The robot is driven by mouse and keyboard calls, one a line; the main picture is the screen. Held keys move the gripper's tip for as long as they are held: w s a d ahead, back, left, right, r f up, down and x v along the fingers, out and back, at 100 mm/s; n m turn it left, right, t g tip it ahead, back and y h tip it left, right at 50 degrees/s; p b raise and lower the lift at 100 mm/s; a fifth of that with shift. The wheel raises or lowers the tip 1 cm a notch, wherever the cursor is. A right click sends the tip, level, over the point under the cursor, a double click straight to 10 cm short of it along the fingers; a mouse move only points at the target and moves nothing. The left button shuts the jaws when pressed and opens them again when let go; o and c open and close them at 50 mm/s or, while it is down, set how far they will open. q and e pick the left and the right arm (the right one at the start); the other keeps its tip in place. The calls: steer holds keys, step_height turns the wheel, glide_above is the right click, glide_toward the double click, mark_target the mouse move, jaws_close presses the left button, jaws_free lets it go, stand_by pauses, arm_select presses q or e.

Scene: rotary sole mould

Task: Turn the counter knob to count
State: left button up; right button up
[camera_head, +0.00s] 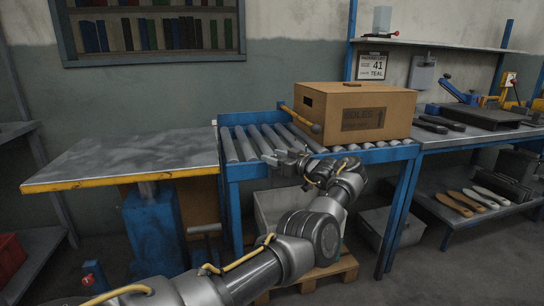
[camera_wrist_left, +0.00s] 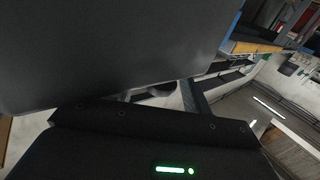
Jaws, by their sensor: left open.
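I cannot make out a counter knob for certain in either view. My left gripper (camera_head: 284,160) is open at the front edge of the roller conveyor, just below and left of the cardboard box (camera_head: 374,112). Its fingertips are small in the head view, and I see nothing between them. A yellow lever (camera_head: 299,117) with a dark round end is beside the box, above and beyond the gripper. In the left wrist view a large dark surface fills the upper left, above a black part with a green light. My right gripper is not in view.
The roller conveyor (camera_head: 240,145) has a blue frame. A grey table (camera_head: 125,158) with a yellow edge stands bare at left. At right, a bench holds dark moulds (camera_head: 482,116) and blue and yellow equipment. Soles (camera_head: 466,201) lie on the shelf below. A sign (camera_head: 372,67) reads 41, TEAL.

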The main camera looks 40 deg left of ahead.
arm_select(q)
steer(key=d, duration=0.9)
steer(key=shift+d, duration=0.2)
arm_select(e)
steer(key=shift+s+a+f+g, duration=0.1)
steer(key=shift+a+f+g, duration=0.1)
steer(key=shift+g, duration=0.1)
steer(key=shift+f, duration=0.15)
